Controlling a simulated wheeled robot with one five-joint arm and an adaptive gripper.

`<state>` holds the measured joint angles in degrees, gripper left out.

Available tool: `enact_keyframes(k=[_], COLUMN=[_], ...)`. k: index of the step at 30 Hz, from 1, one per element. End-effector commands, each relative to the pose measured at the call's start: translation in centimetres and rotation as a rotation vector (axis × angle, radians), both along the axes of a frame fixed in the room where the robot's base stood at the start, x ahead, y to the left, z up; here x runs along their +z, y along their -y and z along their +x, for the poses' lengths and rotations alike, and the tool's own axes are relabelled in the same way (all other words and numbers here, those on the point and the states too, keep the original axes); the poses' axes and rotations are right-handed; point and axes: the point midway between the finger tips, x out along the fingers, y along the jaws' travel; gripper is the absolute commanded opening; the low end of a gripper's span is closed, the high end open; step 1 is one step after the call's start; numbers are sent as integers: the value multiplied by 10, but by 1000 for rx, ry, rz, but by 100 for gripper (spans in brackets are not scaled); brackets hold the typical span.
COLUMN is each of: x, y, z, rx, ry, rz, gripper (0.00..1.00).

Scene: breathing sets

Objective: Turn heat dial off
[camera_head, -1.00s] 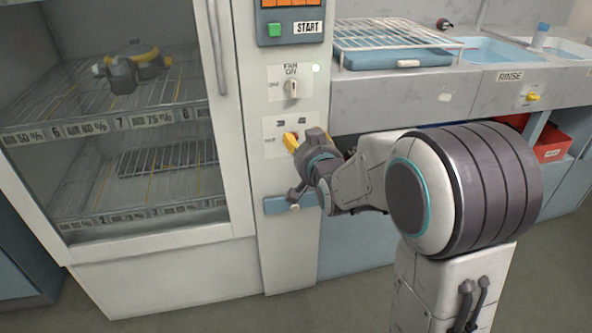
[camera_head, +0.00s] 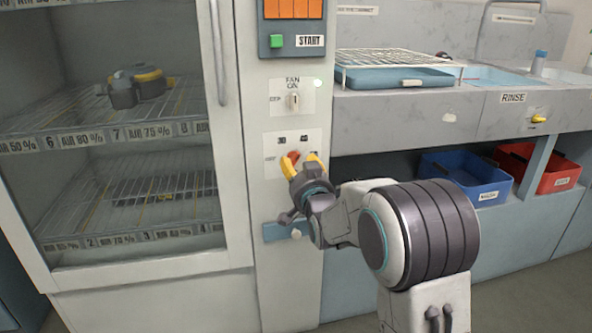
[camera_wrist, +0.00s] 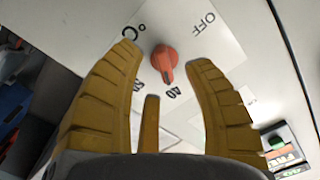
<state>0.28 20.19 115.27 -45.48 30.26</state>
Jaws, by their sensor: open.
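The heat dial (camera_wrist: 165,62) is a small orange-red knob on a white plate (camera_wrist: 200,30) marked OFF, 40 and °C. Its narrow end points toward the 40 mark, away from OFF. In the head view the dial (camera_head: 293,157) shows partly behind my gripper, below the fan switch (camera_head: 293,101). My gripper (camera_wrist: 167,75) is open, its yellow fingers on either side of the dial with gaps to it in the wrist view. It also shows in the head view (camera_head: 302,163), close to the panel. Whether any finger touches the plate cannot be told.
A glass-fronted cabinet (camera_head: 130,130) with wire shelves is on the left. A green START button (camera_head: 277,41) is above the fan switch. A light-blue handle (camera_head: 283,232) sits below the dial. Blue (camera_head: 465,177) and red (camera_head: 550,175) bins stand under the right counter.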

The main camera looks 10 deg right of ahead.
Motion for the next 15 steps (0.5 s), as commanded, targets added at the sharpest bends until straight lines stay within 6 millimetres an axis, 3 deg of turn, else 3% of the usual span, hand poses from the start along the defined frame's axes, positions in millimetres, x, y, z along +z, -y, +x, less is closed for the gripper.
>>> enact_keyframes(k=[6,15], x=[0,0], y=[0,0], z=[19,32], rx=[0,0], ry=[0,0], rz=[0,0], gripper=[46,46])
